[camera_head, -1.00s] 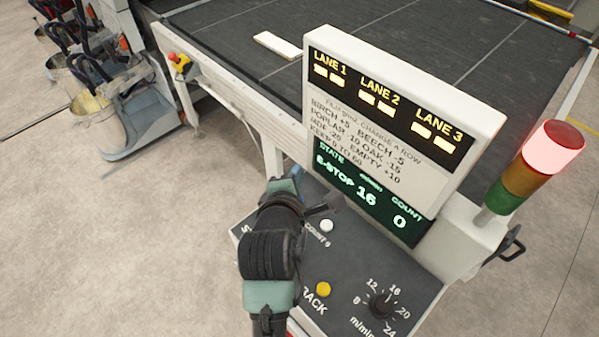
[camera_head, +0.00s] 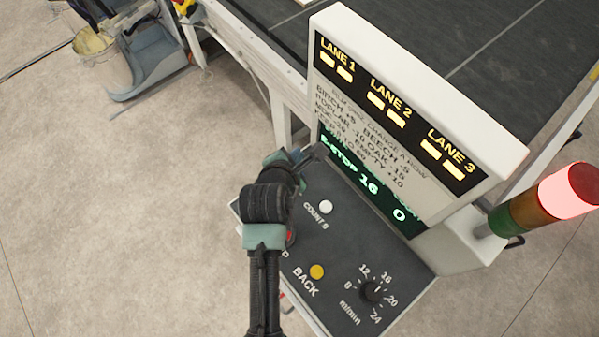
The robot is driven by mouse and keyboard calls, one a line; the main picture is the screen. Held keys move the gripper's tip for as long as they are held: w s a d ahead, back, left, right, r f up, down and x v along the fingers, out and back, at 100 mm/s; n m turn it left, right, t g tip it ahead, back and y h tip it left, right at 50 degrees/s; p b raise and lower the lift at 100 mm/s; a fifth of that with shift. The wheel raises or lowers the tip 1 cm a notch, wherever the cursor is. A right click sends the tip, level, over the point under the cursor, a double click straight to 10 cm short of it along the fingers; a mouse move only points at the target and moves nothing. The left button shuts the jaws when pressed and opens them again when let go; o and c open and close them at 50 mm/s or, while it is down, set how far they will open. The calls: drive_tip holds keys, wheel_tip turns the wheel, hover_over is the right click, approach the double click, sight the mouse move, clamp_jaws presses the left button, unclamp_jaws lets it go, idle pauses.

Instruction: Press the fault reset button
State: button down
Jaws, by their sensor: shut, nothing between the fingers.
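The sloped dark control panel (camera_head: 335,240) carries a white button (camera_head: 325,207) labelled COUNT 0, a yellow button (camera_head: 317,271) labelled BACK and a speed knob (camera_head: 372,291). A red part (camera_head: 291,236) shows beside my arm, mostly covered by it. I see no label reading fault reset; my arm hides the panel's left part. My gripper (camera_head: 314,152) is shut and empty, over the panel's far left edge, close to the display's lower left corner. I cannot tell if it touches anything.
The upright display (camera_head: 400,130) shows E-STOP, 16 and 0 in green. A stack light (camera_head: 545,205) with its red section lit stands at the right. The conveyor (camera_head: 430,35) lies behind. Open floor (camera_head: 110,220) is at the left.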

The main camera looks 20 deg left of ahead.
wheel_tip(320, 180, down, 6)
drive_tip(key=b, duration=0.7)
drive_tip(key=shift+f, duration=0.2)
drive_tip(key=shift+f+b, duration=0.55)
drive_tip(key=shift+f, duration=0.5)
idle(0.7)
drive_tip(key=shift+f, duration=0.4)
drive_tip(key=shift+s+f, duration=0.1)
drive_tip(key=shift+f, duration=0.4)
idle(0.7)
drive_tip(key=shift+r, duration=0.15)
drive_tip(key=shift+r+p, duration=0.75)
drive_tip(key=shift+p, duration=0.05)
